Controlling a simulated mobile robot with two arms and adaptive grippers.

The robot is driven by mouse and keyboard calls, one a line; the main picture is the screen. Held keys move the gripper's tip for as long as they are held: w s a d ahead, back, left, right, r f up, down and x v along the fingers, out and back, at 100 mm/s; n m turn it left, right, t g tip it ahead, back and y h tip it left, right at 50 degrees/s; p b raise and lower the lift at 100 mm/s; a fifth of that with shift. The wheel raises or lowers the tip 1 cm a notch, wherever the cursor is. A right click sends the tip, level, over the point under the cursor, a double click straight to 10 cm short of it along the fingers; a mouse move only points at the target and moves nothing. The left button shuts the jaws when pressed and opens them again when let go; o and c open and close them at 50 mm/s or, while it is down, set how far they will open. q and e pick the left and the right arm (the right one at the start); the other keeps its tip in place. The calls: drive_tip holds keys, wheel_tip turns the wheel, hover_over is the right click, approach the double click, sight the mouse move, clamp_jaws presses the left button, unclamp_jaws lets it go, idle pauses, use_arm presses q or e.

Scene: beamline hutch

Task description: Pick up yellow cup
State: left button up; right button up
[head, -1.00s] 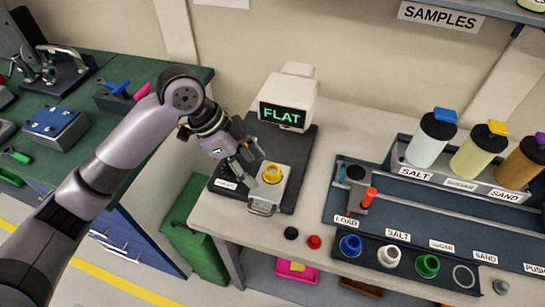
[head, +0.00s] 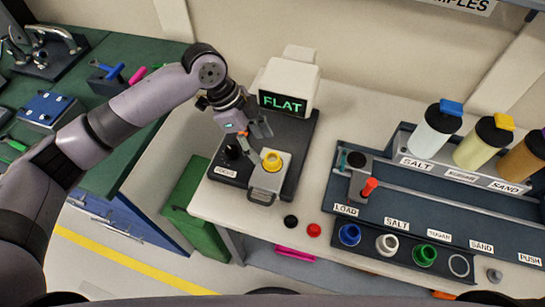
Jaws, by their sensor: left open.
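The yellow cup (head: 271,161) is a small ring-shaped cup. It sits on the pale metal stage of the device with the screen reading FLAT, in the head view's middle. My left gripper (head: 258,146) is open and empty, just above and to the left of the cup. Its fingers point down toward the cup, and I see no grip on it. My right gripper is not in view.
The FLAT device (head: 289,90) stands behind the cup, with a dark FOCUS knob (head: 233,151) at left. A blue cup (head: 349,234), white cup (head: 387,244) and green cup (head: 425,255) sit in a rack at right. Bench front is below.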

sight(270, 154)
use_arm(q)
drive_tip(key=shift+d+f, duration=0.25)
drive_tip(key=shift+f, duration=0.2)
drive_tip(key=p+x, duration=0.1)
drive_tip(key=x, duration=0.1)
drive_tip(key=p+x, duration=0.1)
drive_tip(key=x, duration=0.1)
drive_tip(key=shift+w+d+f, duration=0.1)
drive_tip(key=shift+w+d, duration=0.05)
drive_tip(key=shift+d, duration=0.25)
drive_tip(key=shift+d+f, duration=0.1)
drive_tip(key=shift+f, duration=0.15)
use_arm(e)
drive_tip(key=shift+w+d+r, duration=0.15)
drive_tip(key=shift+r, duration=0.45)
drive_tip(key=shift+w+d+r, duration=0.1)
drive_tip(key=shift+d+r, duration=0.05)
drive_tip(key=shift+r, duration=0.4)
use_arm(q)
drive_tip(key=shift+c, duration=0.3)
clamp_jaws()
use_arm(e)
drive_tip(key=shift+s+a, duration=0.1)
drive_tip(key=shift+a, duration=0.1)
